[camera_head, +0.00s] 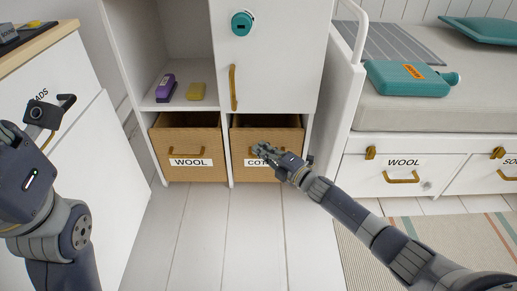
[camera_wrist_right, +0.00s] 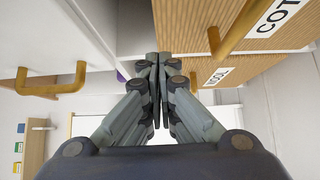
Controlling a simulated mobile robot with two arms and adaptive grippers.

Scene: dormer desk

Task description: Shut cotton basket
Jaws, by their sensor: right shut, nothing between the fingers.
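The cotton basket (camera_head: 289,137) is a tan woven drawer at the bottom of the white cabinet, right of the wool basket (camera_head: 190,137). A dark gap shows above its front; I cannot tell how far out it stands. My right gripper (camera_head: 262,151) is shut and empty in front of it, covering its handle and part of its label. The right wrist view shows the fingers together (camera_wrist_right: 158,62), beside the cotton basket's handle (camera_wrist_right: 238,27); contact is unclear. My left gripper (camera_head: 52,112) is at the left; its fingers are not clear.
A white door with a long brass handle (camera_head: 233,88) is above the cotton basket. A bed with drawers (camera_head: 425,177) stands at the right. The floor (camera_head: 225,235) before the baskets is clear.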

